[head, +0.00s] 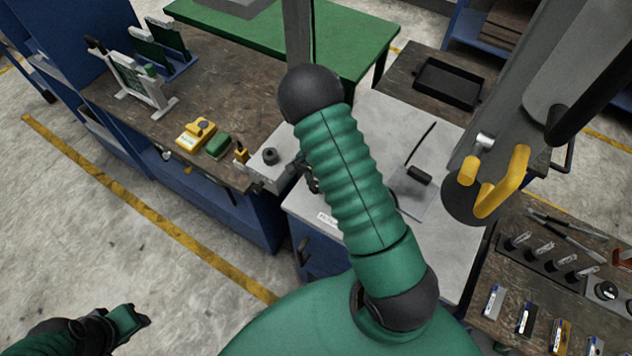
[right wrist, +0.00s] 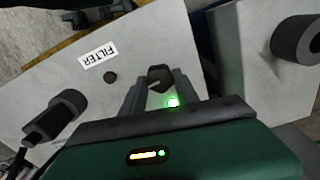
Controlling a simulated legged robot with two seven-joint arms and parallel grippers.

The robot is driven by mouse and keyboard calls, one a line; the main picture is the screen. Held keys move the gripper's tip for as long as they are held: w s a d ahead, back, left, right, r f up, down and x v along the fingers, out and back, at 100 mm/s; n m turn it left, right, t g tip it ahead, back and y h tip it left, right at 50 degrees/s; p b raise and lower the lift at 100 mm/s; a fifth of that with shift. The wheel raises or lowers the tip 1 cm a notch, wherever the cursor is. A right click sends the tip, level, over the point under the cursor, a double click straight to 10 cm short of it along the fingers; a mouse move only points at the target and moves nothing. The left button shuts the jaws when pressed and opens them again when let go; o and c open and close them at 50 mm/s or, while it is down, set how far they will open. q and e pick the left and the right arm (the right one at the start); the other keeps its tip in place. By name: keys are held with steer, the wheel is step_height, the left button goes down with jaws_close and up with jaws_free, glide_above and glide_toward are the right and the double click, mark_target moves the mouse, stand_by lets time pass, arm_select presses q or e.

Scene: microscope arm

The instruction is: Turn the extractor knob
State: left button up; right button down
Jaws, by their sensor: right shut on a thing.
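The extractor knob (right wrist: 160,76) is a small dark knob with a pale pointer line on a light grey panel in the right wrist view. My right gripper (right wrist: 161,88) has one finger on each side of it and is shut on it. A green light (right wrist: 172,103) glows just below the knob. In the head view my green right arm hides the knob and most of the right gripper. At the lower left of the head view is the end of my left arm (head: 125,320), apart from everything; its jaws cannot be made out.
A dark cylinder with a cable (right wrist: 65,108) lies left. The workbench (head: 225,110) carries a yellow box (head: 196,135). A yellow handle (head: 503,185) hangs at right. Floor at left is clear.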

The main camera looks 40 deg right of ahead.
mark_target(315, 184)
steer(key=shift+w+m, duration=0.1)
steer(key=shift+m, duration=0.4)
steer(key=c, duration=0.9)
jaws_free()
step_height(315, 184, up, 17)
steer(key=b, duration=0.2)
steer(key=shift+b, duration=0.3)
steer(key=shift+f, duration=0.15)
